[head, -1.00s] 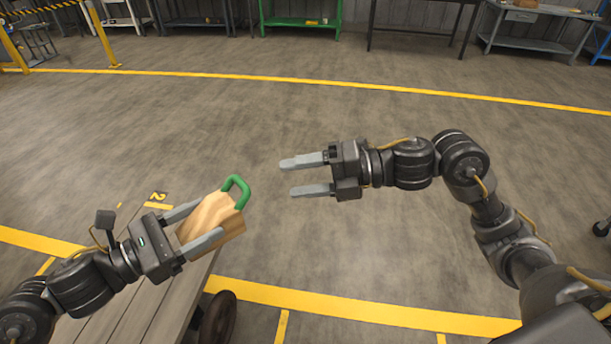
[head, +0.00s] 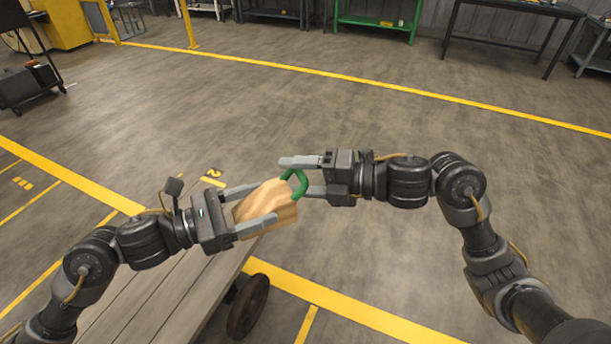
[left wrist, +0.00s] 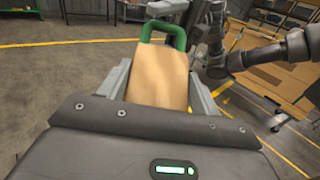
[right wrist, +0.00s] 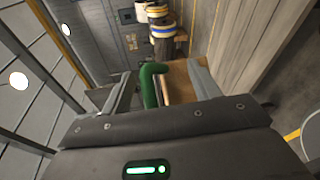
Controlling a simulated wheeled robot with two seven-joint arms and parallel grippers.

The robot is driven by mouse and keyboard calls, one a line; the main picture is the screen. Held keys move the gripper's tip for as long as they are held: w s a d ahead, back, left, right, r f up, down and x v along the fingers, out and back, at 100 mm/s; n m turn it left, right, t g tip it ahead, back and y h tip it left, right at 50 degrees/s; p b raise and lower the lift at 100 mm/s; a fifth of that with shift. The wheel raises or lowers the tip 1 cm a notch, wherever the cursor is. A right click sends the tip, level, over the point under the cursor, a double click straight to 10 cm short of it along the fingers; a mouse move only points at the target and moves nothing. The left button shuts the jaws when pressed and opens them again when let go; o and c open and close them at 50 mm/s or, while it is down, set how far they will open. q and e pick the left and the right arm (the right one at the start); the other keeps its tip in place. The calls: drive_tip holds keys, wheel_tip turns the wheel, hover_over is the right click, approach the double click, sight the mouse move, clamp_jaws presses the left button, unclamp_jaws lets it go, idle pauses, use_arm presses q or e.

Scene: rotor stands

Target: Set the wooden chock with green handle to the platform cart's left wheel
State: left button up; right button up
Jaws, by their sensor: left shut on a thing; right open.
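The wooden chock (head: 262,206) with its green handle (head: 297,184) is held in the air above the platform cart (head: 178,292). My left gripper (head: 254,207) is shut on its wooden body, also seen in the left wrist view (left wrist: 158,78). My right gripper (head: 303,176) is open, its fingers reaching around the green handle. In the right wrist view the handle (right wrist: 150,84) stands between the fingers, apart from full closure. A dark cart wheel (head: 248,306) shows at the cart's right edge; the other wheels are hidden.
Yellow floor lines (head: 340,307) run beside the cart. A green workbench (head: 375,20) and dark tables stand at the back wall. A dark wheeled item (head: 30,85) stands at far left. The floor in the middle is clear.

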use_arm(q)
drive_tip(key=shift+r, duration=0.1)
use_arm(e)
drive_tip(key=shift+s, duration=0.1)
clamp_jaws()
use_arm(q)
drive_tip(key=o, duration=1.3)
drive_tip(key=shift+d, duration=0.1)
drive_tip(key=shift+o, duration=0.2)
drive_tip(key=shift+s+a, duration=0.2)
drive_tip(key=shift+a, duration=0.3)
use_arm(e)
drive_tip(key=shift+r, duration=0.1)
use_arm(q)
drive_tip(key=v, duration=1.1)
